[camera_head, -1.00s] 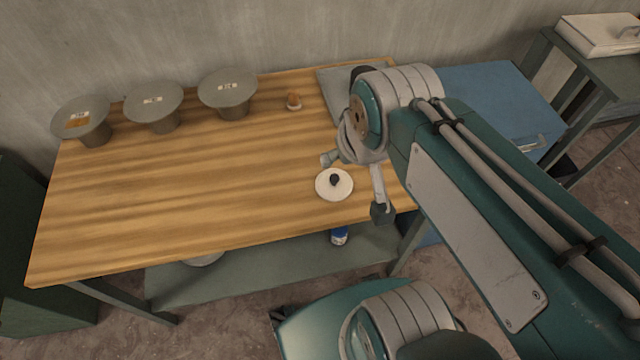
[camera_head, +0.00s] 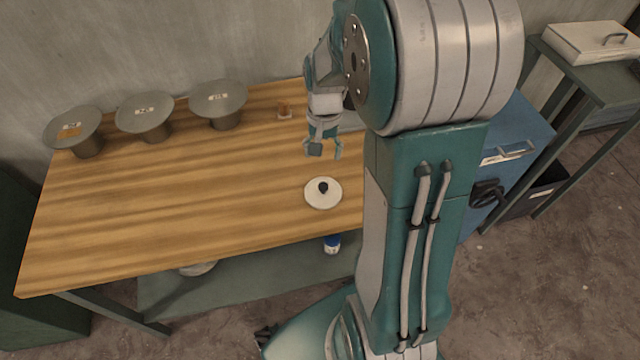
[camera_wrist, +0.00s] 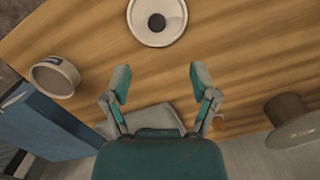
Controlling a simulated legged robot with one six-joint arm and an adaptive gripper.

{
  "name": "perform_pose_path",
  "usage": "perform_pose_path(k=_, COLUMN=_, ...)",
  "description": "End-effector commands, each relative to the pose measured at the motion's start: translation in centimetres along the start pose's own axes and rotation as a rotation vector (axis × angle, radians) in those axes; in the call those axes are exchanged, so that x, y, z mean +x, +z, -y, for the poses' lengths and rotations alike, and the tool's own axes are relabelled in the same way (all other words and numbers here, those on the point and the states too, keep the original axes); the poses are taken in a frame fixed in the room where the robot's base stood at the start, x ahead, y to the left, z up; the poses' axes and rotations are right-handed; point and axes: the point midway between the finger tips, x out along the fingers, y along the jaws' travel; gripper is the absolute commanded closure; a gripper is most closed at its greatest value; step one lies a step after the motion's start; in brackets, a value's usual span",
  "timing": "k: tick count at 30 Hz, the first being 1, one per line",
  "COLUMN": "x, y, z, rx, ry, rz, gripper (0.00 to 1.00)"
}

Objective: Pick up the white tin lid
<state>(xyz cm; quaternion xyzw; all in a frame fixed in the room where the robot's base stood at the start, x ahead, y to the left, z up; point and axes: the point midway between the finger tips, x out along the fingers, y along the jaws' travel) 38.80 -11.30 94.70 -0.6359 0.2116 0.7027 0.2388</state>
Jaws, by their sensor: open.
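The white tin lid (camera_head: 323,193) is a round disc with a dark knob in its middle. It lies flat on the wooden table near the front edge, right of centre. It also shows at the top of the wrist view (camera_wrist: 157,20). My gripper (camera_head: 322,152) is open and empty, above the table and behind the lid in the head view. In the wrist view the two fingers (camera_wrist: 158,82) are spread, with bare wood between them and the lid beyond their tips. Nothing touches the lid.
Several grey funnel-like stands (camera_head: 144,117) line the table's back left. A small brown object (camera_head: 284,111) sits at the back. The wrist view shows a round tin (camera_wrist: 55,76) near the blue cabinet (camera_wrist: 45,125). The table's left half (camera_head: 150,210) is clear.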

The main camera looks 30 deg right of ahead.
Motion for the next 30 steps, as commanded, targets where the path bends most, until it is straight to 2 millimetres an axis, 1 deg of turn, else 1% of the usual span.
perform_pose_path(k=1, x=0.5, y=-0.3, z=-0.2, rx=0.013, ry=0.003, rz=0.012, gripper=0.24)
perform_pose_path(k=5, x=1.4, y=-0.6, z=-0.3, rx=0.026, ry=0.005, rz=0.024, gripper=0.24)
perform_pose_path(k=12, x=5.2, y=-0.4, z=-0.3, rx=0.025, ry=0.006, rz=0.025, gripper=0.24)
perform_pose_path(k=20, x=7.5, y=-0.2, z=-0.3, rx=0.024, ry=0.006, rz=0.023, gripper=0.24)
perform_pose_path(k=25, x=10.3, y=0.1, z=-0.4, rx=0.024, ry=0.006, rz=0.024, gripper=0.24)
perform_pose_path(k=27, x=11.1, y=0.1, z=-0.4, rx=0.025, ry=0.005, rz=0.023, gripper=0.24)
perform_pose_path(k=30, x=11.7, y=0.1, z=-0.4, rx=0.025, ry=0.005, rz=0.022, gripper=0.24)
